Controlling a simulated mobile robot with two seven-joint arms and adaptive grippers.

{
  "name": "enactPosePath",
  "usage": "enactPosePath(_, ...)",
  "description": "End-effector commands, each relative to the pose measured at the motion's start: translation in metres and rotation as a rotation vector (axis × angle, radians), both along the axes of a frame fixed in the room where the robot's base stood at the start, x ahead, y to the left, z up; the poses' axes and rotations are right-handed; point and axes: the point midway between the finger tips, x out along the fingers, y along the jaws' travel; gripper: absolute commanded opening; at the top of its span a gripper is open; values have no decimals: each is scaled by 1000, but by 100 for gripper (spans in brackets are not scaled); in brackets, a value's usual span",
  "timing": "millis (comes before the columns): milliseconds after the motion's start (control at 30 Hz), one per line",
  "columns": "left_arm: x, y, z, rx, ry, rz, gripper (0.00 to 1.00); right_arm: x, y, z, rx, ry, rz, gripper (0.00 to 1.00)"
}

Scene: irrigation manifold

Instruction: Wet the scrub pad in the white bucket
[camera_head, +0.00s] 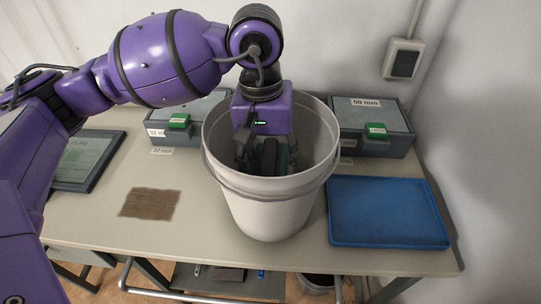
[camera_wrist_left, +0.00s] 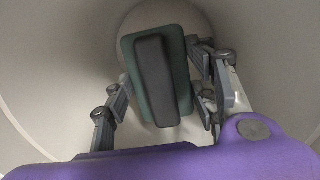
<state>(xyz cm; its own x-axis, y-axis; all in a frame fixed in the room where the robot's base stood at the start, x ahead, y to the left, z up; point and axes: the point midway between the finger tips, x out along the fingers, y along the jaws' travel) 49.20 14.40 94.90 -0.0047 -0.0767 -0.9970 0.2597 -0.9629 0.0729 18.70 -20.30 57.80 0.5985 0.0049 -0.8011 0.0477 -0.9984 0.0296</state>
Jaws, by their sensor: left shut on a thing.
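The white bucket (camera_head: 270,210) stands upright on the bench with its handle hanging at the front. My left gripper (camera_head: 268,158) reaches down into it from above. In the left wrist view the gripper (camera_wrist_left: 160,95) is shut on the scrub pad (camera_wrist_left: 178,70), a green block with a dark grey grip along its back. The pad is inside the bucket, above the round floor. In the head view the pad's dark grip (camera_head: 269,156) shows just below the rim. I cannot tell whether the pad touches water. My right gripper is not in view.
A blue tray (camera_head: 388,213) lies right of the bucket. Grey boxes with green tags stand behind it, one at the right (camera_head: 372,115) and one at the left (camera_head: 170,125). A brown patch (camera_head: 150,204) and a framed plan (camera_head: 85,160) are at the left. A wall switch (camera_head: 403,60) is at upper right.

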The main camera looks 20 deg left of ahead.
Motion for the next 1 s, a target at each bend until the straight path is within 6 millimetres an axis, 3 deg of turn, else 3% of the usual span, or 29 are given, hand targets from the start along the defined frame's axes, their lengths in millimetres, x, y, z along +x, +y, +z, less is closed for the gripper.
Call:
enactPosePath(467, 0, 0, 3, 1, 0, 0, 32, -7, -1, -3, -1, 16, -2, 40)
enactPosePath(1000, 0, 0, 47, 1, -2, 1, 32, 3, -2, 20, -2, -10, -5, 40)
